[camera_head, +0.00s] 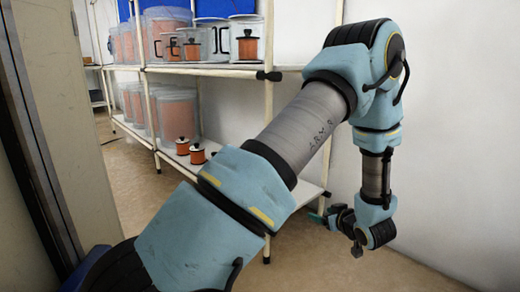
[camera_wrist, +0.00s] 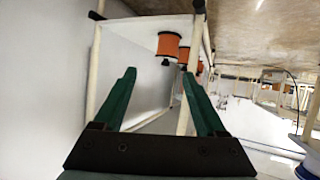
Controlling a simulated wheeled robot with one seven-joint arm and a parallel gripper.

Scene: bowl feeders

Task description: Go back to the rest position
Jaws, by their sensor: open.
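My gripper (camera_head: 318,218) is at the lower right in the head view, at the end of my bent arm, beside the front right end of the lower shelf. In the wrist view, its two green fingers (camera_wrist: 159,75) stand apart with nothing between them. Part of the gripper is hard to make out in the head view because it is small and dark.
A shelving rack (camera_head: 215,69) holds clear bins and orange jars with dark lids (camera_head: 248,44). Small orange jars (camera_head: 197,153) stand on its lower shelf (camera_head: 225,145). A plain wall (camera_head: 440,100) lies right.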

